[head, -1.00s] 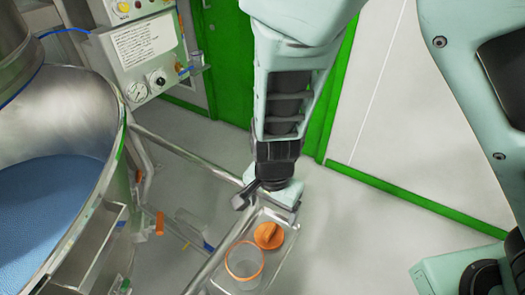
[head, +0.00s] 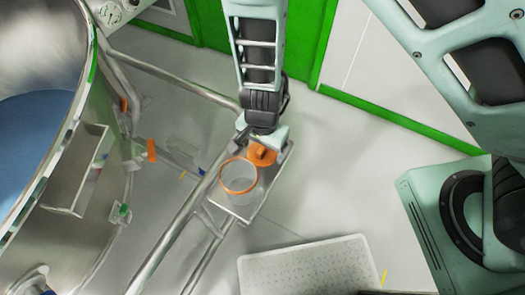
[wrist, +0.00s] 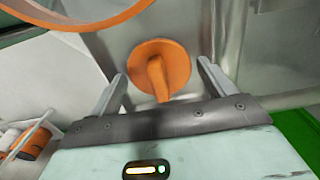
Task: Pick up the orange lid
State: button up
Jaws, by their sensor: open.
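The orange lid (head: 261,154) is a round disc with a raised bar handle, lying on a small metal tray (head: 247,213). In the wrist view the lid (wrist: 158,68) shows beyond and between the two fingers of my gripper (wrist: 162,80), with its handle pointing toward the palm. My gripper (head: 258,140) is open and empty, above the lid and partly covering it in the head view. I cannot tell the exact height gap. A clear container with an orange rim (head: 238,176) stands beside the lid on the tray; its rim is at the upper left in the wrist view.
Metal rails (head: 186,217) run along the tray's left side. A large steel vessel (head: 75,185) with a blue interior stands at the left. A white perforated platform (head: 308,268) lies at the bottom. Open floor is right of the tray.

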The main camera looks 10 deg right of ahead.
jog(key=c, duration=0.7)
jog(key=shift+r, duration=0.1)
